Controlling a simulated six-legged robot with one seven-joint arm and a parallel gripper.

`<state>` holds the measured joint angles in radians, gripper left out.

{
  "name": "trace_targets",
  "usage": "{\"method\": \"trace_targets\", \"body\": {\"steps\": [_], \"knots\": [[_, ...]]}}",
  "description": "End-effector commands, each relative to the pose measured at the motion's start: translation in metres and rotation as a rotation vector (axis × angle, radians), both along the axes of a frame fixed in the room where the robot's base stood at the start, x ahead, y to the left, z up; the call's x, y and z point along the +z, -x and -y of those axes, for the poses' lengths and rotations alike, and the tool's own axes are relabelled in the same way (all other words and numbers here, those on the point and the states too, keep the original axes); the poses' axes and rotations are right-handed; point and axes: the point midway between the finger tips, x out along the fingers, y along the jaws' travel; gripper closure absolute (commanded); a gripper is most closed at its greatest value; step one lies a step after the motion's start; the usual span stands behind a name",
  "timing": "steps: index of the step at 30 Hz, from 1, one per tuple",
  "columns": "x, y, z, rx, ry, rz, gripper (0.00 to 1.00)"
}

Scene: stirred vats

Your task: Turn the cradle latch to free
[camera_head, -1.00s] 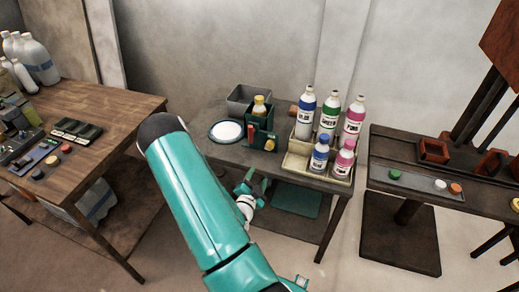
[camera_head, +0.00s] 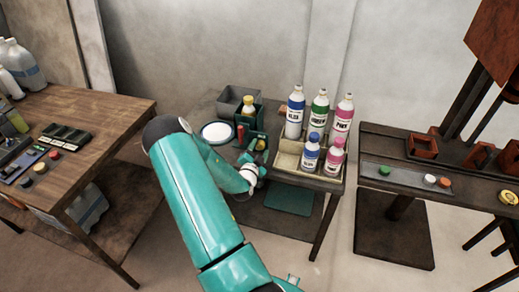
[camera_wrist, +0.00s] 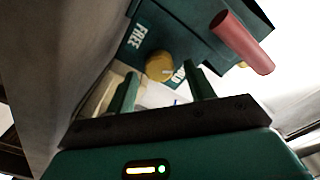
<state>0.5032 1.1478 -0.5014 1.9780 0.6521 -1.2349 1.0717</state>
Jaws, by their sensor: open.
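The green cradle (camera_head: 257,123) stands on the middle table and holds a bottle with a yellow cap (camera_head: 249,103). A red bar (camera_head: 240,132) sticks out at its front; it is large in the wrist view (camera_wrist: 242,42). Beside it in the wrist view are a round yellow knob (camera_wrist: 159,66) and lettering on the cradle: "FREE" (camera_wrist: 138,36) and a partly hidden word ending in "LD". I cannot tell which label the latch points at. My gripper (camera_wrist: 163,88) is open and empty, its fingers pointing at the cradle face just short of the knob.
A cream tray (camera_head: 300,172) with several labelled bottles stands right of the cradle, close to my gripper. A white round dish (camera_head: 217,133) and a grey bin (camera_head: 238,98) are left of and behind it. Wooden tables stand at left and right.

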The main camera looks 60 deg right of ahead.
Motion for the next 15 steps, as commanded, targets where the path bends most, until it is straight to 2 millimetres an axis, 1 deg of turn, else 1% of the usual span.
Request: {"method": "trace_targets", "body": {"steps": [4, 11, 15], "knots": [[-0.0003, -0.0015, 0.0071, 0.001, -0.001, -0.001, 0.47], [-0.0004, -0.0017, 0.0074, 0.001, -0.001, -0.001, 0.47], [-0.0002, -0.0016, 0.0073, 0.001, -0.001, -0.001, 0.74]]}}
